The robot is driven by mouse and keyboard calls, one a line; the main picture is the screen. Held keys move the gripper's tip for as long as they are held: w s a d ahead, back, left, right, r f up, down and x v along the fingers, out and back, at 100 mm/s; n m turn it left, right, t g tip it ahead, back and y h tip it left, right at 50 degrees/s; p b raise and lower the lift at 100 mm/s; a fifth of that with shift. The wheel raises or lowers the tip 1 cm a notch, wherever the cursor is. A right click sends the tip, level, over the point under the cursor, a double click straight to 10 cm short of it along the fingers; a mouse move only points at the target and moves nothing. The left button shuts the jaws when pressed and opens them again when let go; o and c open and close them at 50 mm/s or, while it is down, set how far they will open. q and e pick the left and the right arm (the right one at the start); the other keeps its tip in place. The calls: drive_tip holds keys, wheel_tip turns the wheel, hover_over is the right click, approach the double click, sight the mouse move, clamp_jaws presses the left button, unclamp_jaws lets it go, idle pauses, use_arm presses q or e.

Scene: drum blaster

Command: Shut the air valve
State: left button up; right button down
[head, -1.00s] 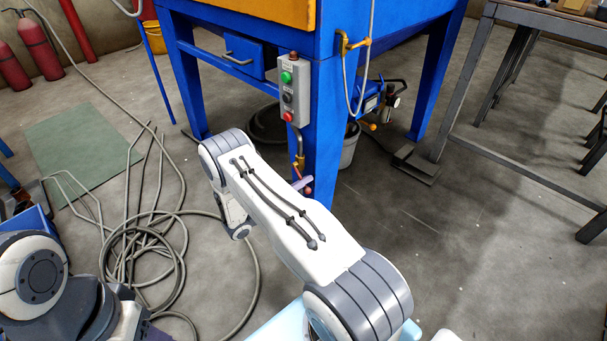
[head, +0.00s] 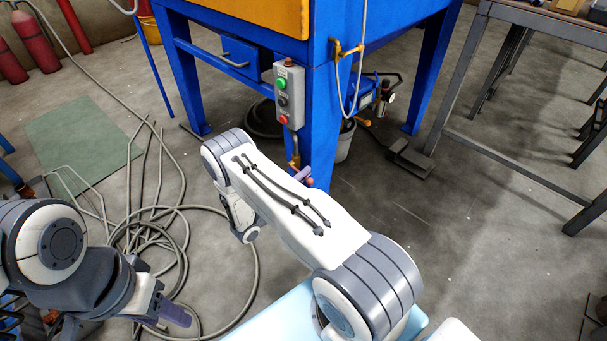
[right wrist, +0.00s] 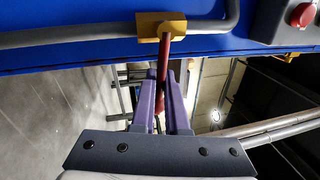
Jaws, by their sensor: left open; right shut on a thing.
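The air valve is a yellow body (right wrist: 160,24) on a grey pipe against the blue cabinet leg in the right wrist view. Its red lever (right wrist: 164,52) points from the body toward my right gripper (right wrist: 166,88), roughly square to the pipe in that picture. The right gripper's purple fingers are shut on the lever. In the head view the brass valve fitting (head: 295,160) shows on the leg, and my right arm hides most of the gripper and lever. My left gripper (head: 172,312) is open and empty at the lower left, over the floor.
The blue cabinet (head: 318,130) carries a grey button box (head: 289,93) just above the valve. A hose (head: 170,245) lies coiled on the floor at left. A foot pedal (head: 410,158) and grey bucket (head: 345,142) stand right of the leg. A metal table (head: 540,20) is at right.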

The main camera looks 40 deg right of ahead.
drive_tip(key=shift+r, duration=0.1)
idle(0.5)
drive_tip(key=c, duration=0.9)
unclamp_jaws()
drive_tip(key=p+v, duration=0.2)
drive_tip(key=v, duration=0.8)
drive_tip(key=shift+a, duration=0.25)
